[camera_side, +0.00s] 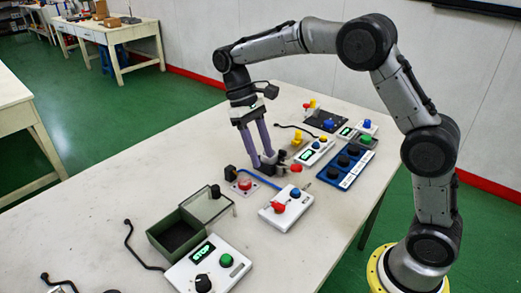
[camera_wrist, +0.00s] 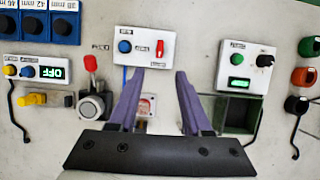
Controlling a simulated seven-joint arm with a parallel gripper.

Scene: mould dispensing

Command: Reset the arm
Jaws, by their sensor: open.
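My gripper (camera_side: 262,162) is open, with its two purple fingers pointing down over the middle of the white table. In the wrist view the fingers (camera_wrist: 158,74) stand apart with nothing between the tips. A white box with a blue knob and a red switch (camera_wrist: 145,60) lies just beyond the tips; it is also in the side view (camera_side: 285,208). A red button on a small plate (camera_side: 244,185) sits beside the fingers in the side view and is partly hidden by the gripper in the wrist view.
A black fixture with a red-knobbed lever (camera_wrist: 91,105) is close to the fingers. A green open bin (camera_side: 158,222) with a clear lid and a box with a green display (camera_side: 223,278) stand at the front. A blue block with black knobs (camera_side: 334,178) is at right. The table's left side (camera_side: 90,205) is clear.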

